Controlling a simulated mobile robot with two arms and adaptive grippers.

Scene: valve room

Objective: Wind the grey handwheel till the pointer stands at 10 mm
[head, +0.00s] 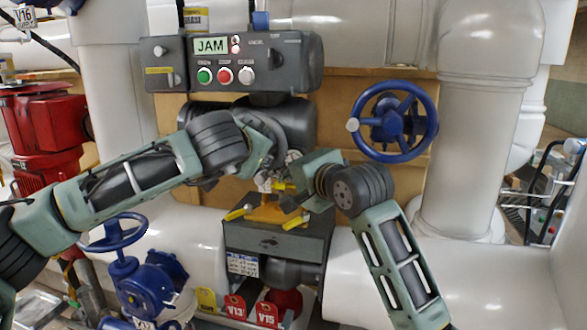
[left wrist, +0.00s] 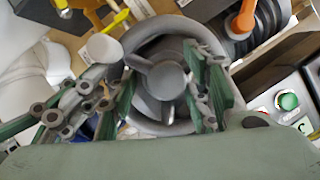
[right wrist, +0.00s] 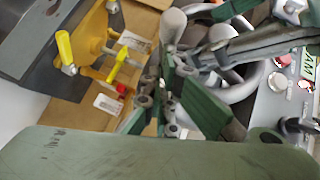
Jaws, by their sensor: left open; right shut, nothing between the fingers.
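The grey handwheel (head: 266,130) is mostly hidden behind my left gripper in the head view. The left wrist view shows its round rim, spokes and hub (left wrist: 165,78), with a pale grey knob (left wrist: 103,47) on the rim. My left gripper (left wrist: 162,100) is open, its fingers at either side of the hub, over the wheel; contact cannot be told. My right gripper (right wrist: 168,95) is shut and empty, close to the knob (right wrist: 172,24) and in front of the wheel (right wrist: 240,85). I cannot make out the pointer or a millimetre scale.
A grey control box shows JAM on its display (head: 210,46), above green, red and white buttons. Yellow-handled levers (head: 238,213) sit on the valve below. A blue handwheel (head: 393,121) stands to the right, another (head: 115,232) lower left. White pipes (head: 480,130) crowd the right side.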

